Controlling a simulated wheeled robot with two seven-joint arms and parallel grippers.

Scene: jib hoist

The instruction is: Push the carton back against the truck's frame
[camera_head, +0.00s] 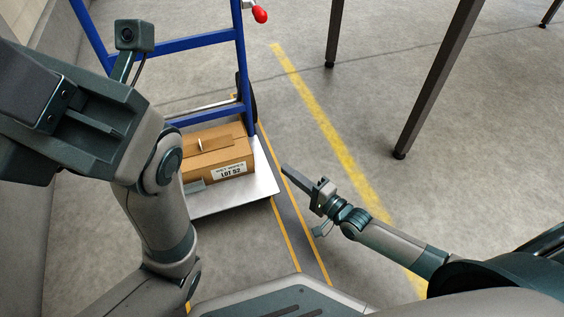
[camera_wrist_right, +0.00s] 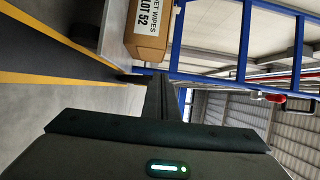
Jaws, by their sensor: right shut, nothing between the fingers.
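The brown carton (camera_head: 208,158), labelled LOT 52, sits upright on the pale toe plate (camera_head: 262,182) of the blue hand truck (camera_head: 243,65). Its back lies close to the truck's frame; I cannot tell whether they touch. Bare plate shows in front of the carton. My right gripper (camera_head: 290,172) is shut and empty, right of the plate and apart from the carton. In the right wrist view, its fingers (camera_wrist_right: 163,85) point toward the carton's lower end (camera_wrist_right: 147,45) and the blue frame (camera_wrist_right: 177,45). My left arm stands left of the carton; its fingertips cannot be made out.
Dark table legs (camera_head: 437,80) stand at the right and back. A red knob (camera_head: 260,15) sticks out beside the truck. A wall (camera_head: 62,45) runs along the left. Yellow-lined floor right of the truck (camera_head: 330,130) is clear.

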